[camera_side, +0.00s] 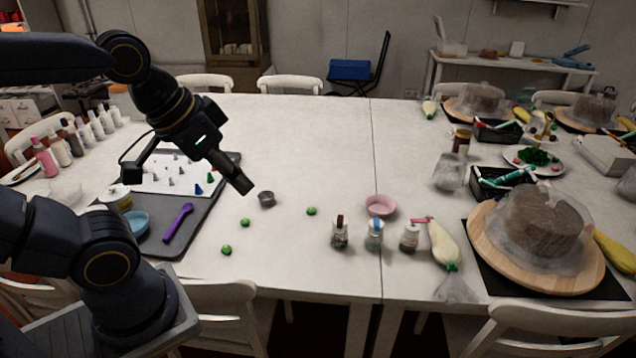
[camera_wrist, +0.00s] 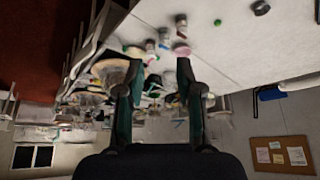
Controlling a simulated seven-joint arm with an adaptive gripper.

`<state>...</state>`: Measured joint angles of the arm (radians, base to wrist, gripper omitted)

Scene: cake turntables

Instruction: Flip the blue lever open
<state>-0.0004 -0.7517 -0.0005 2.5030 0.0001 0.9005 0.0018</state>
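In the side view, the only blue part on the small jars is a blue patch on top of the middle jar (camera_side: 374,234). This blue piece (camera_side: 376,224) may be the lever, but it is too small to tell its shape or position.
A pink bowl (camera_side: 380,206) stands just behind the jars. A piping bag (camera_side: 443,244) and a covered cake (camera_side: 540,226) are to the right. The table's centre is mostly clear.

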